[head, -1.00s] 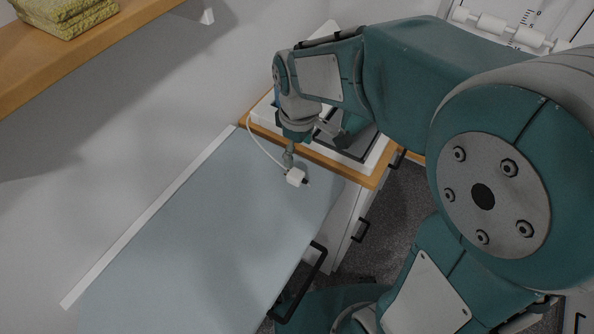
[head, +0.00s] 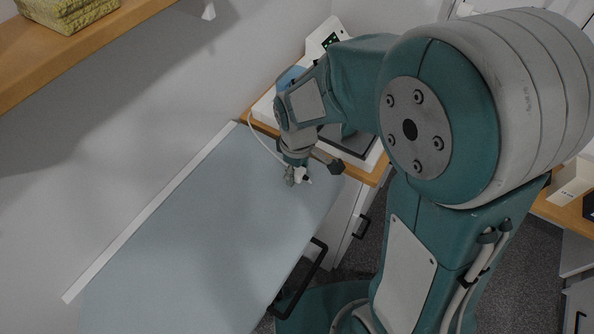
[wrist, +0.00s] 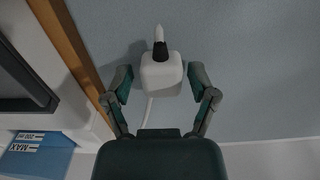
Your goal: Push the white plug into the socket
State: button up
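The white plug (wrist: 160,74) is a small white block with a black collar and a pale tip, seen close in the wrist view. It also shows in the head view (head: 302,174), over the blue-grey surface (head: 210,215). A white cable (head: 262,142) runs from it. My gripper (wrist: 162,82) is open, with one finger on each side of the plug body. A narrow gap shows between each finger and the plug. In the head view my gripper (head: 298,177) partly covers the plug. I cannot make out the socket in either view.
A wooden-edged counter (head: 362,172) with a white device (head: 325,38) and a blue item (head: 290,77) stands beyond the plug. A black handle (head: 300,283) juts out at the surface's near side. Most of the surface is clear.

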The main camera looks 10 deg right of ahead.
jog(key=shift+a, duration=0.2)
grip_shut()
jog(key=shift+d+r, duration=0.1)
